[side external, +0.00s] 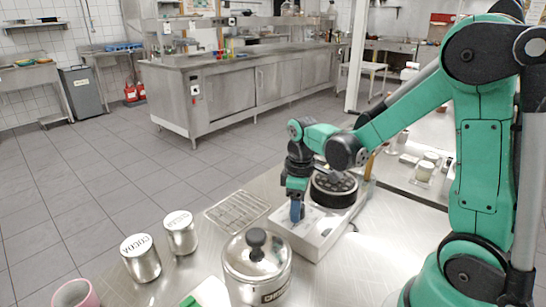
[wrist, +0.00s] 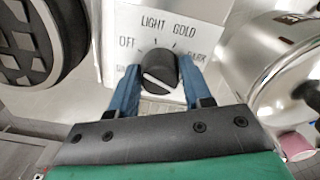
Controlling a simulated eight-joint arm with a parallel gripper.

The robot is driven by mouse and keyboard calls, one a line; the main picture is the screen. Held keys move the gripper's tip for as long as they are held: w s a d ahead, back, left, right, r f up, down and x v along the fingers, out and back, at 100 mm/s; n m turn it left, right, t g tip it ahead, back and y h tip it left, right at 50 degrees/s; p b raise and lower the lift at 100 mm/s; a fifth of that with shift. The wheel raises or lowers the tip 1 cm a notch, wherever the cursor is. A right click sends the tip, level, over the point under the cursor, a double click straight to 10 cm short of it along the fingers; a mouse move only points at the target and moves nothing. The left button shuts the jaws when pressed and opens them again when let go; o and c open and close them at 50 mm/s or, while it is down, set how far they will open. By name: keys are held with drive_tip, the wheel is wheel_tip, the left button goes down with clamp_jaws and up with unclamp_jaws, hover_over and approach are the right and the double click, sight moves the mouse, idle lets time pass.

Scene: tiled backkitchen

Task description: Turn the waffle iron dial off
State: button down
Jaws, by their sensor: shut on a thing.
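The waffle iron (side external: 320,229) has a white base and a dark round plate; it stands on the steel counter under my arm. In the wrist view its panel (wrist: 125,18) shows OFF at the left, LIGHT and GOLD at the top and a partly covered DARK at the right. The black dial (wrist: 157,66) has a white line running slantwise across its near face; I cannot tell which mark it points at. My gripper (wrist: 160,72) has its blue fingers closed on both sides of the dial. In the side view my gripper (side external: 297,212) points down at the base's front end.
A steel lidded pot (side external: 257,272) stands close in front of the waffle iron. A wire rack (side external: 237,211) lies to its left, with two labelled canisters (side external: 141,260) farther left. A pink cup (side external: 75,294) is at the bottom left.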

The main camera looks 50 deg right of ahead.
drive_tip(key=shift+c, duration=1.9)
unclamp_jaws()
drive_tip(key=shift+r, duration=2.8)
drive_tip(key=s+a+r+m+t, duration=0.2)
drive_tip(key=a+r+m+t, duration=0.1)
drive_tip(key=a+t, duration=0.4)
drive_tip(key=shift+s+a+m, duration=0.25)
drive_tip(key=shift+s+m, duration=0.05)
drive_tip(key=shift+m, duration=0.5)
